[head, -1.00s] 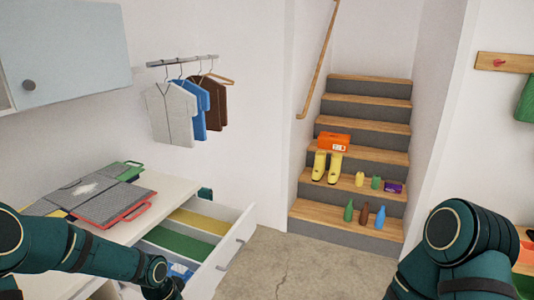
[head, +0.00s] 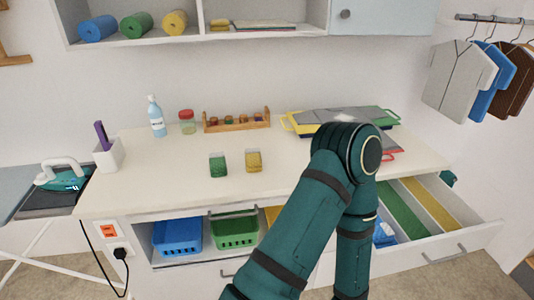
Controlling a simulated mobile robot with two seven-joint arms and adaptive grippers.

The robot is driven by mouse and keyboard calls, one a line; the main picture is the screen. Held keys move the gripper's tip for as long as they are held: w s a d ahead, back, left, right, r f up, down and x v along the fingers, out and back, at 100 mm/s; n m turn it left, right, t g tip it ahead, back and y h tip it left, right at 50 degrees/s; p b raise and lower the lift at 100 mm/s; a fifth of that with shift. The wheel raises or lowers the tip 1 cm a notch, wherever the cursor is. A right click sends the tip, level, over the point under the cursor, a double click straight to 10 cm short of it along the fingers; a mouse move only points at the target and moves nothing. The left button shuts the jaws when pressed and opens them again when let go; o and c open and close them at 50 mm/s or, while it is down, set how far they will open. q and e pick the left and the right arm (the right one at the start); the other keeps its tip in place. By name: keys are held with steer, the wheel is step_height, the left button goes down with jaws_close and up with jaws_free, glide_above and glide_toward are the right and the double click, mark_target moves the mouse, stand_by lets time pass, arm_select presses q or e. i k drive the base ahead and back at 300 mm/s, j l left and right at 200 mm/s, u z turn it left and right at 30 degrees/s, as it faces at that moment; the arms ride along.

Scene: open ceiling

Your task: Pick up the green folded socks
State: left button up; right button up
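A small green bundle (head: 218,165), which looks like the green folded socks, stands on the pale worktop (head: 185,185) left of centre. A similar yellow bundle (head: 254,160) stands just to its right, a small gap apart. One of my arms, likely the left, rises in the foreground right of centre and bends down again at the open drawer. Its gripper is not visible, so I cannot tell its state. My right gripper is also out of view. No gripper shows at the green bundle.
A spray bottle (head: 157,117), a red-lidded jar (head: 187,122) and a wooden rack (head: 236,121) stand behind. Folding boards (head: 315,120) lie at the right. The drawer (head: 462,236) is open. Blue (head: 177,235) and green (head: 236,231) baskets sit below. An iron (head: 62,178) is at the left.

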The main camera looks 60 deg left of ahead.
mark_target(218, 162)
steer(key=u, duration=2.3)
steer(key=i+j, duration=0.15)
steer(key=j, duration=0.15)
steer(key=i+j, duration=0.15)
steer(key=j, duration=0.15)
steer(key=i+j+z, duration=0.1)
steer(key=j, duration=0.25)
steer(key=i+j, duration=0.2)
steer(key=j+z, duration=0.1)
steer(key=z, duration=0.85)
steer(key=j+z, duration=0.15)
steer(key=z, duration=0.35)
